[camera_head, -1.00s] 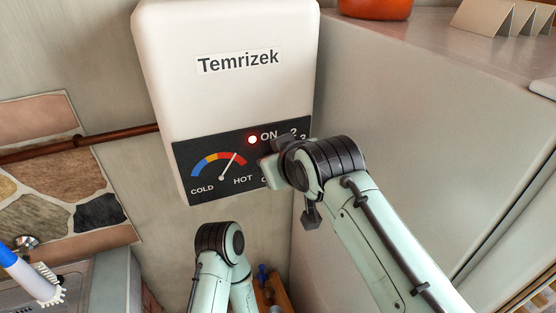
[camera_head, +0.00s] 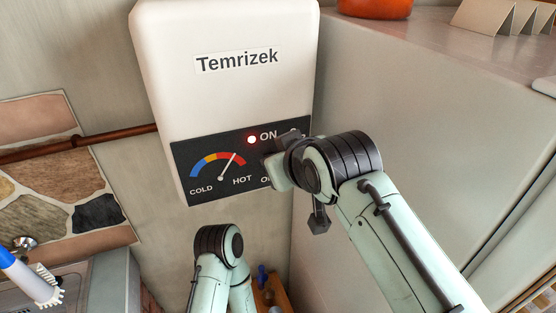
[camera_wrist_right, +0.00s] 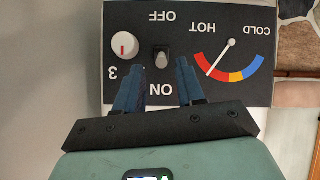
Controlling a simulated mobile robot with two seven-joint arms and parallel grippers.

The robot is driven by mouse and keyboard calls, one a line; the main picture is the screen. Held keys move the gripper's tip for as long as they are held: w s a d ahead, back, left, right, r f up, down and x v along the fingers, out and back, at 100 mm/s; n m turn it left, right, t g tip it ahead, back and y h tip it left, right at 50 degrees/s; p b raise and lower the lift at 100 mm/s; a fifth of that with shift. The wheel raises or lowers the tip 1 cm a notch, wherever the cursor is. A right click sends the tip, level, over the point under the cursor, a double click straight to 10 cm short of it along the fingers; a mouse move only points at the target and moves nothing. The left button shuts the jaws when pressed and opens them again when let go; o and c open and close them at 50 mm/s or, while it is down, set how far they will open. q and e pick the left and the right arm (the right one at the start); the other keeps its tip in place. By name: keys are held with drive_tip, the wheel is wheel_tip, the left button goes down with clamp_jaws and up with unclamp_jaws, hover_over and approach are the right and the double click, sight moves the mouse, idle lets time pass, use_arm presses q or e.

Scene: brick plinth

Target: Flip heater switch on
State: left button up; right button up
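The white heater (camera_head: 228,65) labelled Temrizek hangs on the wall in the head view. Its dark control panel (camera_head: 190,160) carries a lit red lamp (camera_head: 252,139) beside the word ON. In the wrist view, which shows the panel upside down, the small heater switch (camera_wrist_right: 161,57) sits between the words OFF and ON. My right gripper (camera_wrist_right: 160,66) is open at the panel, its two blue fingers apart, with the switch between and just beyond their tips. Contact cannot be told. In the head view my right wrist hides the switch. My left gripper is out of sight.
A round white knob (camera_wrist_right: 124,46) with a red mark is beside the switch, close to one finger. A temperature dial (camera_head: 220,165) is on the panel's left. A large pale cabinet (camera_head: 420,100) stands close on the right. A brown pipe (camera_head: 80,146) runs to the heater.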

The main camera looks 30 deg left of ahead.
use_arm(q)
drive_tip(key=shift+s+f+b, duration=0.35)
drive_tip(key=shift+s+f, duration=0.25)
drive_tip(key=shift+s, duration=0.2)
use_arm(e)
drive_tip(key=v, duration=1.1)
drive_tip(key=shift+a+f, duration=0.1)
drive_tip(key=shift+f, duration=0.05)
